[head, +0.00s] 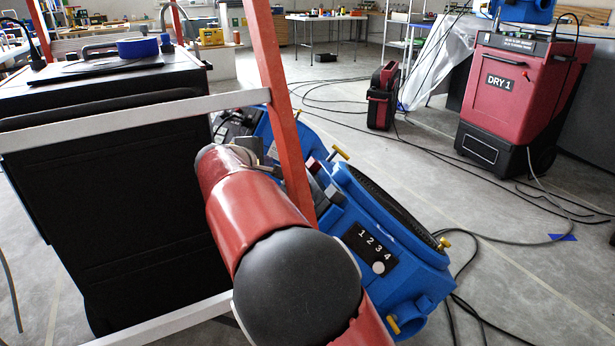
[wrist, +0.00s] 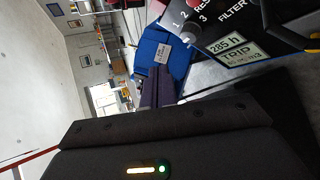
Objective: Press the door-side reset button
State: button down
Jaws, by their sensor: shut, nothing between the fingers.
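In the wrist view a dark control panel (wrist: 240,28) shows at the upper right, with lettering that begins "RES", the word "FILTER", a pale "285 h TRIP" label (wrist: 236,50) and a white knob (wrist: 188,40) beside numbers. A red round part (wrist: 194,4) is cut off by the top edge near the "RES" lettering; I cannot tell if it is the door-side reset button. My gripper (head: 250,150) is shut and empty in the head view, close to the red post and the blue machines; its fingertips are largely hidden. I see no contact with a button.
A red post (head: 270,70) and white rail (head: 140,120) stand close to my arm. A large black cabinet (head: 120,210) is at left. Cables cross the floor; the red DRY 1 unit (head: 515,95) stands farther back.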

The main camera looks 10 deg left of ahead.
jog(key=shift+w+d+f+b, duration=0.45)
jog(key=shift+d+f+b, duration=0.45)
jog(key=shift+d+f, duration=0.1)
jog(key=shift+w+d+f+b, duration=0.5)
jog(key=shift+d+f+b, duration=0.4)
jog(key=shift+d+f, duration=0.05)
jog(key=shift+w+d+f+b, duration=0.45)
jog(key=shift+d+f+b, duration=0.45)
jog(key=shift+d+f, duration=0.1)
jog(key=shift+w+d+f+b, duration=0.15)
jog(key=shift+d+f+b, duration=0.15)
jog(key=shift+b, duration=0.1)
